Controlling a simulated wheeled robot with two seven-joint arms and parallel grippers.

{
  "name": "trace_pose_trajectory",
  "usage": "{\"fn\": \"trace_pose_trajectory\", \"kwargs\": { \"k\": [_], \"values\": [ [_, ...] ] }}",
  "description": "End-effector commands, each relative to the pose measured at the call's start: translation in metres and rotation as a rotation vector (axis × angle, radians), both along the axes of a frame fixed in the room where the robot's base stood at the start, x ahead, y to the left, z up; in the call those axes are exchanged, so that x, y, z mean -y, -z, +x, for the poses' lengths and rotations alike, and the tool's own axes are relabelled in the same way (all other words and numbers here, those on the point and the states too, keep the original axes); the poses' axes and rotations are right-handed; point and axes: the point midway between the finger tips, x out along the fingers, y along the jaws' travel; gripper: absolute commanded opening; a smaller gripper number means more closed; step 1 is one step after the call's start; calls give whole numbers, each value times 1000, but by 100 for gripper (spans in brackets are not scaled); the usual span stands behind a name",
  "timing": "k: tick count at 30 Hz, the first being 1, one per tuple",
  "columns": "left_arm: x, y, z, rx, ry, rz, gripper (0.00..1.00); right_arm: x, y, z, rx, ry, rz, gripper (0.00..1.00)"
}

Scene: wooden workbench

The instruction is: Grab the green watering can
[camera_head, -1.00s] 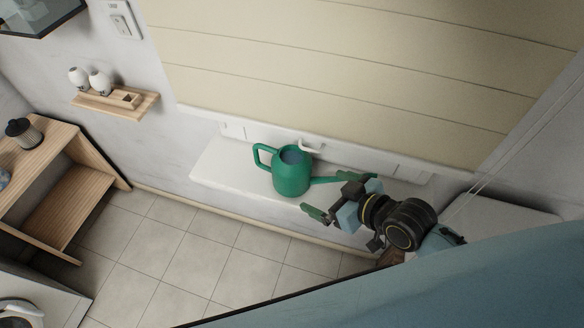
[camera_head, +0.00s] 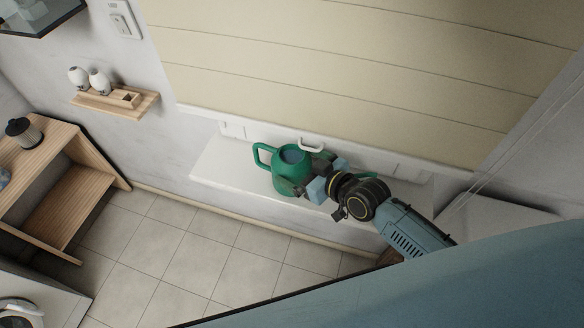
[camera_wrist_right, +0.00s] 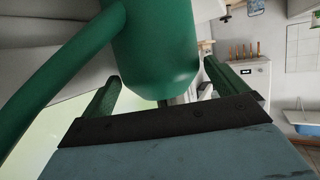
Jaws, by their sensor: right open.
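The green watering can (camera_head: 288,165) stands upright on a white windowsill, its handle loop to the left. In the right wrist view the can's body (camera_wrist_right: 155,50) fills the upper middle, with a green tube-like part, likely the spout, running down to the left. The right gripper (camera_wrist_right: 160,88) is open there, one finger on each side of the can's lower body. Whether the fingers touch the can cannot be told. My left gripper is not in view.
The white windowsill (camera_head: 222,170) is narrow, with a pale blind (camera_head: 330,70) behind it and a white window handle (camera_head: 311,144) just behind the can. A wooden wall shelf (camera_head: 118,104) and wooden unit (camera_head: 85,190) are at left. The tiled floor is clear.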

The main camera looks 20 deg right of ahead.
Motion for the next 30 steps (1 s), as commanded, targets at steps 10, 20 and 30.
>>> {"fn": "trace_pose_trajectory", "kwargs": {
  "k": [10,20,30],
  "values": [
    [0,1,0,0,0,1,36,-16,17,31,1,0,0,98],
    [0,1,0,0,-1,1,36,-16,18,31,0,0,-1,86],
    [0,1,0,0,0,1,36,-16,18,31,0,0,0,41]
  ]
}}
